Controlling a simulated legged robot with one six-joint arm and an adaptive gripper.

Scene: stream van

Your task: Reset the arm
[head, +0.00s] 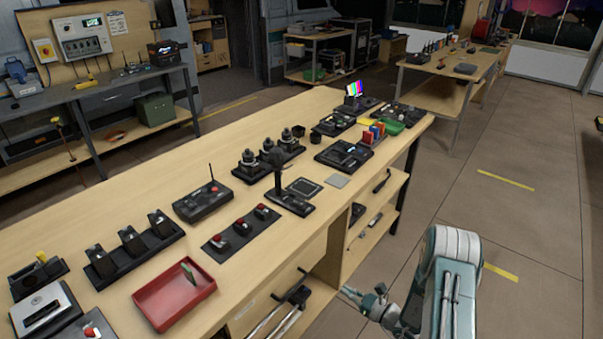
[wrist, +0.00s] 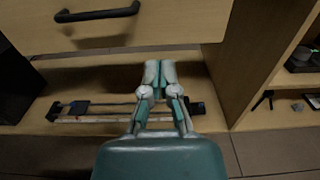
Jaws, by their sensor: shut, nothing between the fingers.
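My arm is folded at the lower right of the head view. My gripper (head: 366,298) is beside the front of the long wooden bench (head: 318,113), below its top and apart from it. In the wrist view my gripper (wrist: 160,68) points toward the bench's front, with its two fingers together and nothing between them. A drawer with a dark handle (wrist: 97,14) is above and ahead of the fingers. Beneath the drawer, a shelf holds a long rail-like item (wrist: 85,110), partly hidden behind my gripper.
The bench top carries a red tray (head: 174,292), a joystick (head: 278,170), a black radio box (head: 201,202) and several button panels. Open shelves (head: 372,225) are to the right of the drawer. The floor (head: 510,235) right of the bench is clear. Another table (head: 455,78) stands behind.

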